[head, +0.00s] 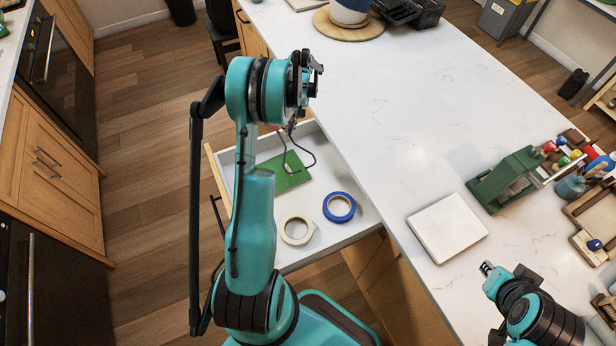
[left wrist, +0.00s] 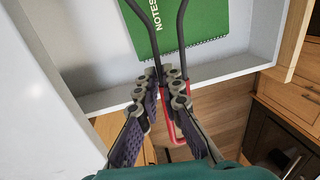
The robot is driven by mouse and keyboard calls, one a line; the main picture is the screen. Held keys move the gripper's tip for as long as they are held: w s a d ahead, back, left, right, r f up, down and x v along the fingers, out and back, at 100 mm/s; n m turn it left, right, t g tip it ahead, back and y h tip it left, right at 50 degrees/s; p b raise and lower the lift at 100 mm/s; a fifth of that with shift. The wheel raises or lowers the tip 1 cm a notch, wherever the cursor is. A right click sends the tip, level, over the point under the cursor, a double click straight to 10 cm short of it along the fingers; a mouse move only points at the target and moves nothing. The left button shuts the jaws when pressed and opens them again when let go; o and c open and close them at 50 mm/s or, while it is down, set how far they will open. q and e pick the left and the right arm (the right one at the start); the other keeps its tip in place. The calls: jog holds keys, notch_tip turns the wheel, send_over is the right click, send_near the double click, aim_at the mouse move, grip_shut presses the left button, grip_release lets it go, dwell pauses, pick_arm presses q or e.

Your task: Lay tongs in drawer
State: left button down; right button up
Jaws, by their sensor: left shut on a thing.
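The tongs (head: 300,148), with dark arms and a red end, are held in my left gripper (head: 292,126), over the open white drawer (head: 342,234). In the left wrist view the left gripper (left wrist: 165,82) is shut on the tongs (left wrist: 184,42) near their red part. Their dark arms reach across the drawer's wall (left wrist: 108,103) over a green notebook (left wrist: 205,22). I cannot tell whether the tongs touch it. My right gripper (head: 487,268) is low over the countertop at the right; its finger opening is too small to tell.
A cream tape roll (head: 284,236) and a blue tape roll (head: 329,213) lie in the drawer's near part. The white countertop (head: 390,130) adjoins the drawer on the right. It holds a white slab (head: 447,228) and a green device (head: 503,178).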

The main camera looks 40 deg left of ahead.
pick_arm(q)
jog(key=s+d+f, duration=0.1)
jog(key=d+f, duration=0.1)
jog(key=d, duration=0.1)
jog(key=s+d+f+b, duration=0.1)
jog(key=s+d+f, duration=0.1)
jog(key=d, duration=0.1)
jog(key=s+d+f, duration=0.2)
jog(key=d, duration=0.1)
jog(key=shift+s+d+f+b, duration=0.2)
jog(key=shift+d+b, duration=0.15)
jog(key=shift+b, duration=0.05)
jog(key=shift+d+f, duration=0.1)
jog(key=shift+f, duration=0.05)
jog(key=x, duration=0.2)
jog(key=b+x, duration=0.1)
jog(key=x, duration=0.1)
jog(key=shift+w+d, duration=0.1)
jog(key=shift+w, duration=0.3)
jog(key=shift+f+b, duration=0.4)
jog(key=shift+b, duration=0.1)
jog(key=c, duration=1.6)
grip_release()
jog(key=shift+r, duration=0.15)
jog(key=shift+c, duration=0.2)
